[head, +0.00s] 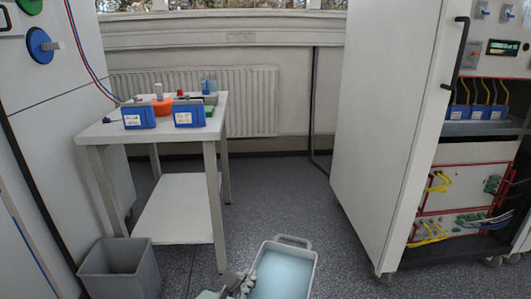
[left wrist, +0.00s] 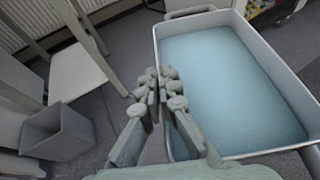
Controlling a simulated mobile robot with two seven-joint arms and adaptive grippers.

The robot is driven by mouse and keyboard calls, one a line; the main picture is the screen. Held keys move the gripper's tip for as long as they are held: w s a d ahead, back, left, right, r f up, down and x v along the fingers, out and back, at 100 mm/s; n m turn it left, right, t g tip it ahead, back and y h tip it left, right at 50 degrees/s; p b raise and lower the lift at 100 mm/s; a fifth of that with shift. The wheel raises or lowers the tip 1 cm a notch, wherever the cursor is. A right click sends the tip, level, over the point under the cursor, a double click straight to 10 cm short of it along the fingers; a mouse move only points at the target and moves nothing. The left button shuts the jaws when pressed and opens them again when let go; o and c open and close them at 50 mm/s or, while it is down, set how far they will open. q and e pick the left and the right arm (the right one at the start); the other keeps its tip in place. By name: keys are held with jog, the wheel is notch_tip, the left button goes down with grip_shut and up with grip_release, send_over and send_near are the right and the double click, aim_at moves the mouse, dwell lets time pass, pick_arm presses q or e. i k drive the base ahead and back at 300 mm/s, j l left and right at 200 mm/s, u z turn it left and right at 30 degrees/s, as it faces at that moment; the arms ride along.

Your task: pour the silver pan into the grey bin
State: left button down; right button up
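The silver pan (head: 313,272) is a grey rectangular tray with a raised handle at its far end, holding pale blue liquid (head: 284,275). It shows at the bottom of the head view, cut off by the edge, and large in the left wrist view (left wrist: 264,50). My left gripper (head: 243,282) is at the pan's left wall. In the left wrist view its fingertips (left wrist: 160,76) are close together with the rim between them. The pan looks level; what supports it is hidden. The grey bin (head: 120,268) stands open on the floor at lower left. My right gripper is not seen.
A white table (head: 105,132) with blue boxes (head: 138,116) and small items stands behind the bin, with a lower shelf (head: 178,205). Cabinets flank both sides, the right one (head: 385,120) on castors. Grey floor (head: 285,195) is clear between table and right cabinet.

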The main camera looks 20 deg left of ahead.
aim_at(115, 268)
jog(key=i+l+u, duration=0.1)
jog(key=u, duration=0.3)
jog(key=i+l+u, duration=0.2)
jog(key=i+u, duration=0.2)
jog(key=i+l+u, duration=0.55)
jog(key=l+u, duration=0.2)
